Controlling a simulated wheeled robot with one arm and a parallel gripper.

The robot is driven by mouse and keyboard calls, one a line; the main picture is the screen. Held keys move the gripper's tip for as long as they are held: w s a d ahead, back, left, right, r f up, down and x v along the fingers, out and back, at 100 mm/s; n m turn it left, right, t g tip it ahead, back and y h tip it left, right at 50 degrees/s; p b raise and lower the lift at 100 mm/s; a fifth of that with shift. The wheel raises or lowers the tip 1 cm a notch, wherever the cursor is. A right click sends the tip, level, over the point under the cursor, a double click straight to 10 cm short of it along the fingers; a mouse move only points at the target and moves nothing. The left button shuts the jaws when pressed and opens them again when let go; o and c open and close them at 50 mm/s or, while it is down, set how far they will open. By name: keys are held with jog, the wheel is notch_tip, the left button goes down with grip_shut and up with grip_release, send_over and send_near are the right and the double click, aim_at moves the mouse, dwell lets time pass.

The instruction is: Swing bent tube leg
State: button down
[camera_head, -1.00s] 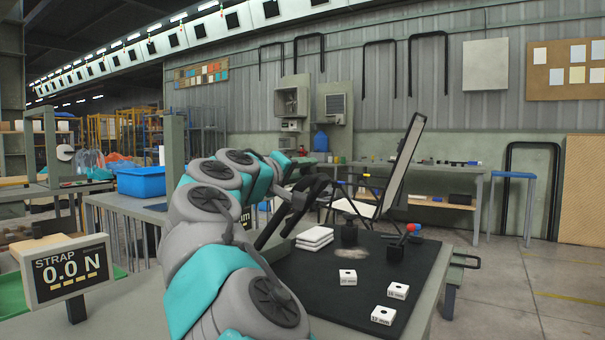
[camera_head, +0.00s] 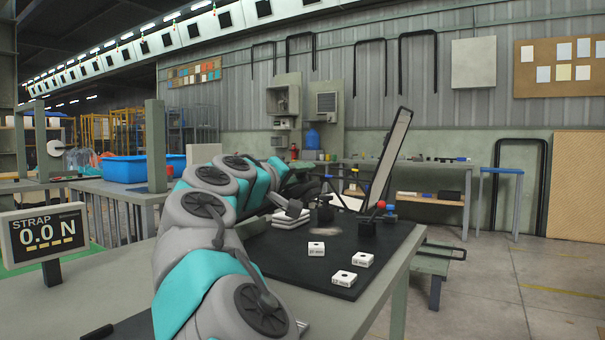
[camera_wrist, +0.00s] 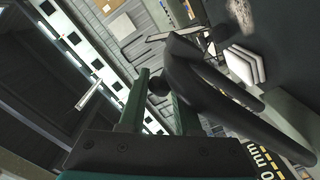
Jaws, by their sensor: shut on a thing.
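The folding lounger's upright framed panel (camera_head: 391,155) stands tilted at the back of the black mat in the head view. In the wrist view a thick dark bent tube (camera_wrist: 215,98), seemingly the leg, runs from my gripper (camera_wrist: 158,92) toward the lower right. The two green-grey fingers are shut on its rounded end part. In the head view my gripper is mostly hidden behind my grey and teal arm, and only dark parts show near the white stack. Where the leg joins the lounger is hidden.
The black mat (camera_head: 285,258) carries several small white labelled blocks (camera_head: 316,249), a stack of white pads (camera_head: 291,219) and dark clamps with a red knob (camera_head: 381,204). A STRAP display (camera_head: 45,235) reading 0.0 N stands at left. Floor at right is open.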

aim_at(275, 203)
jog(key=c, duration=0.6)
grip_release()
jog(key=shift+c, duration=0.2)
jog(key=shift+s+a, duration=0.1)
jog(key=v, duration=0.7)
jog(key=shift+s+a+b, duration=0.15)
jog(key=shift+s+b, duration=0.15)
jog(key=shift+b, duration=0.05)
jog(key=shift+c, duration=0.3)
